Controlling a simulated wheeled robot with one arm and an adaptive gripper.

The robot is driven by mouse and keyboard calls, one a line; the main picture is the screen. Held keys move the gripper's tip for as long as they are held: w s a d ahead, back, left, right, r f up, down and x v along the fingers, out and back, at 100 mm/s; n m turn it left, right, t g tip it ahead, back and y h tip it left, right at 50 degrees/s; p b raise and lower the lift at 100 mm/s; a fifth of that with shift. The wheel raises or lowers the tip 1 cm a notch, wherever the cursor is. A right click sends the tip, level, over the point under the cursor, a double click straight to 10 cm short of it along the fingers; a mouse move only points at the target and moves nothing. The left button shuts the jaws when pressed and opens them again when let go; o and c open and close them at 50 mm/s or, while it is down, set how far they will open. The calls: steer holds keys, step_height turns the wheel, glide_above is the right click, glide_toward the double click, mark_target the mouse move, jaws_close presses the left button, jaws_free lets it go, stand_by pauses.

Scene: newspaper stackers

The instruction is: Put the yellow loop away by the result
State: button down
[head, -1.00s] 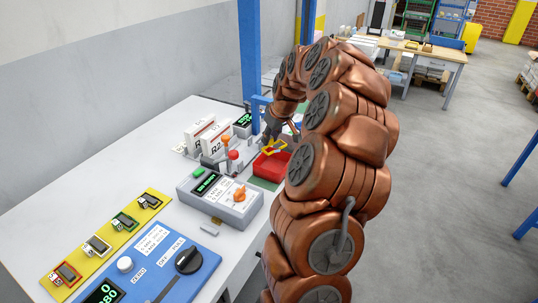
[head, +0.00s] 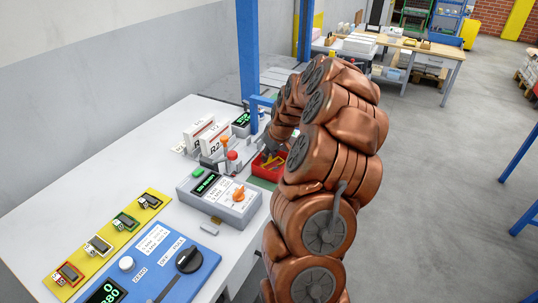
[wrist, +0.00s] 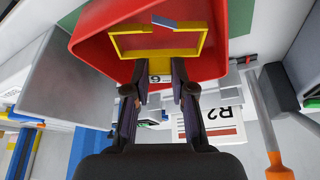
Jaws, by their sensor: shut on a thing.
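The yellow loop (wrist: 155,54) is a thin rectangular frame with a small grey-blue piece on its far side. My gripper (wrist: 160,78) is shut on its near side. The loop lies within the outline of the red bin (wrist: 237,45), between its walls, in the wrist view. I cannot tell whether it touches the bin's floor. In the head view, the red bin (head: 258,168) stands on the bench on a green patch, and my gripper (head: 269,146) reaches down over it. My arm hides the bin's right part and most of the loop.
A grey box with a green display and orange lever (head: 220,197) stands in front of the bin. White R2 boxes (head: 215,140) stand to its left. A blue panel (head: 165,265) and yellow strip (head: 100,245) lie nearer. A blue post (head: 249,60) rises behind.

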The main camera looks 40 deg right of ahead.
steer(key=shift+f+b, duration=0.4)
steer(key=shift+f, duration=0.1)
steer(key=c, duration=1)
jaws_free()
steer(key=shift+r, duration=0.1)
